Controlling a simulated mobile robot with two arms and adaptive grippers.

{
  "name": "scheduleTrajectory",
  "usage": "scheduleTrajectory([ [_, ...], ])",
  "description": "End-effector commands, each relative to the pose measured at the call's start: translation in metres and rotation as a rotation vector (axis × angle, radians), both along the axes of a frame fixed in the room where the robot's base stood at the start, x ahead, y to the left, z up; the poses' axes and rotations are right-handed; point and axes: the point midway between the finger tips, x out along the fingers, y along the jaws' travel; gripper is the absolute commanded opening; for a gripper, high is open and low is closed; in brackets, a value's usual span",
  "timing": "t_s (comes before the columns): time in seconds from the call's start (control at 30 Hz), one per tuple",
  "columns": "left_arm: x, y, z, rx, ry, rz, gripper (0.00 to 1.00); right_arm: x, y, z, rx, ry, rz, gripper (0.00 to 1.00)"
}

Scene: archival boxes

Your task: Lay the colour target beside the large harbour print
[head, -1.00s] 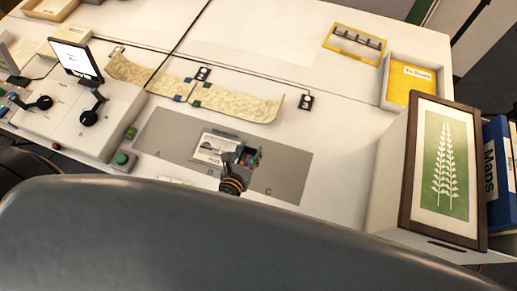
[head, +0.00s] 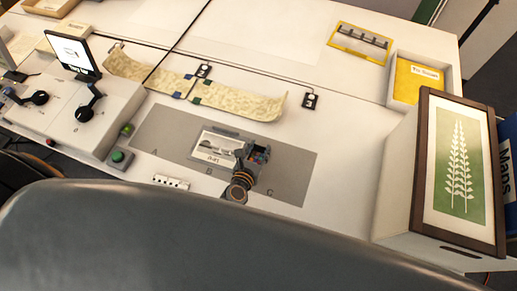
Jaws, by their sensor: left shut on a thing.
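The large harbour print (head: 214,146), a pale sheet with a grey picture and lettering, lies on the grey mat (head: 291,172) around its middle. My left gripper (head: 250,160) is over the mat at the print's right edge. It is shut on the colour target (head: 262,154), a small dark card with coloured patches, mostly hidden by the fingers. The target is just right of the print. I cannot tell whether it touches the mat. My right gripper is not in view.
A framed fern picture (head: 458,170) stands at the right, near a yellow-lined tray (head: 416,80). A screen (head: 74,52) and control box stand at the left.

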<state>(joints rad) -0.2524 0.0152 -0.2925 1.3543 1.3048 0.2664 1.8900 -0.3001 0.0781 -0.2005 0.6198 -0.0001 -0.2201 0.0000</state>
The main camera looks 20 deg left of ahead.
Motion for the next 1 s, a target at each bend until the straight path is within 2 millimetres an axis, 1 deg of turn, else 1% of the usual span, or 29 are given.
scheduleTrajectory([
  [0.13, 0.0, 0.0, -0.005, 0.0, 0.0, 0.0, 0.19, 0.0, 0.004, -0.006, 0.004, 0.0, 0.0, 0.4],
  [0.17, 0.0, 0.0, -0.003, 0.0, 0.0, 0.0, 0.47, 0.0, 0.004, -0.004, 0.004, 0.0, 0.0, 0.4],
  [0.2, 0.0, 0.0, -0.003, 0.0, 0.0, 0.0, 0.55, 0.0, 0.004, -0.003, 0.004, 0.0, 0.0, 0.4],
  [0.23, 0.0, 0.0, -0.003, 0.0, 0.001, 0.0, 0.61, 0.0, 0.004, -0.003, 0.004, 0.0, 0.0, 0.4],
  [0.27, 0.0, 0.0, -0.003, 0.0, 0.001, 0.0, 0.64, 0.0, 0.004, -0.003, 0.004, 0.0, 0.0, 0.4],
  [0.53, 0.0, 0.0, -0.003, 0.0, 0.0, 0.0, 0.64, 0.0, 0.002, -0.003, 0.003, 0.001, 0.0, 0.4],
  [0.67, 0.0, 0.0, 0.003, 0.0, 0.0, -0.001, 0.64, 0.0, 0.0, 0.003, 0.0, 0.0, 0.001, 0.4],
  [0.7, -0.007, 0.0, 0.002, -0.001, 0.002, -0.001, 0.64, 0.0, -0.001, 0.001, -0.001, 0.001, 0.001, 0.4],
  [0.77, -0.016, 0.0, 0.005, -0.002, 0.003, 0.0, 0.64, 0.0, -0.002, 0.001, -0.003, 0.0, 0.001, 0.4],
  [1.0, -0.065, 0.002, 0.025, -0.001, 0.003, -0.001, 0.64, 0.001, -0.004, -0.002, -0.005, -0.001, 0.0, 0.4],
])
